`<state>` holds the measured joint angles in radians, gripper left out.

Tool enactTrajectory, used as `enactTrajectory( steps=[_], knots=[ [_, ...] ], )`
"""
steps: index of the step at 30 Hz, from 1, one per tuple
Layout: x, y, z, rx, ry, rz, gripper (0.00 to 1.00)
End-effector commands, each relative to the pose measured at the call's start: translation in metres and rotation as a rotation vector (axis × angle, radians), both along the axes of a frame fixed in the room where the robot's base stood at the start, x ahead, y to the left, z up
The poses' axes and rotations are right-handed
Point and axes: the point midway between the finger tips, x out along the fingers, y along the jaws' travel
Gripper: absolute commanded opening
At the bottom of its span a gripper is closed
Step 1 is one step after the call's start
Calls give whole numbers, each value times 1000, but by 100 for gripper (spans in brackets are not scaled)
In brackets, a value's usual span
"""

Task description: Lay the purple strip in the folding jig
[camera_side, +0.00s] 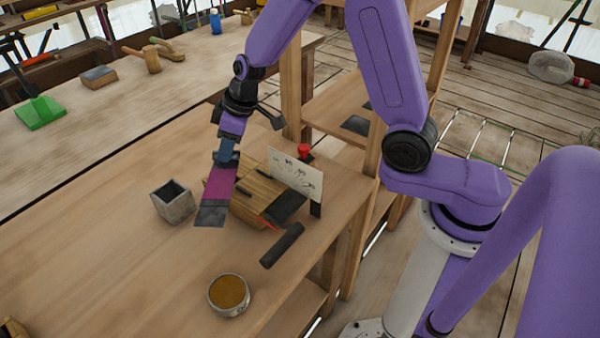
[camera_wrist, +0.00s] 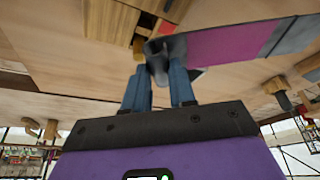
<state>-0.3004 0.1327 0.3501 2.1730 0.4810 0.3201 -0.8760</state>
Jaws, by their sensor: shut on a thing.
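The purple strip (camera_side: 219,185) is magenta with a dark grey end and hangs tilted, lower end down, from my gripper (camera_side: 227,150) in the side view. My gripper is shut on it near its upper end. In the wrist view the strip (camera_wrist: 228,46) runs right from my gripper's blue fingers (camera_wrist: 160,75), with grey at both ends. A wooden block with dark parts, apparently the folding jig (camera_side: 258,198), sits on the bench just behind and right of the strip. The strip hides the block's left part. I cannot tell whether they touch; the strip appears above the bench.
A grey square pot (camera_side: 173,202) stands left of the strip. A card with drawings (camera_side: 295,176) stands behind the block, beside a red knob (camera_side: 304,150). A dark cylinder (camera_side: 282,246) and a round amber-filled tin (camera_side: 229,295) are in front.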

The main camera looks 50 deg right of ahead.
Motion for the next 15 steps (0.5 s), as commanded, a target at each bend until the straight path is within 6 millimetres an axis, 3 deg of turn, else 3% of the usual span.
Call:
enactTrajectory(
  steps=[3, 9, 15],
  knots=[
    [0, -36, 2, 2, -6, -163, 0],
    [-9, -89, 4, 8, -17, -407, 0],
    [-20, -120, 4, 13, -27, -559, 0]
  ],
)
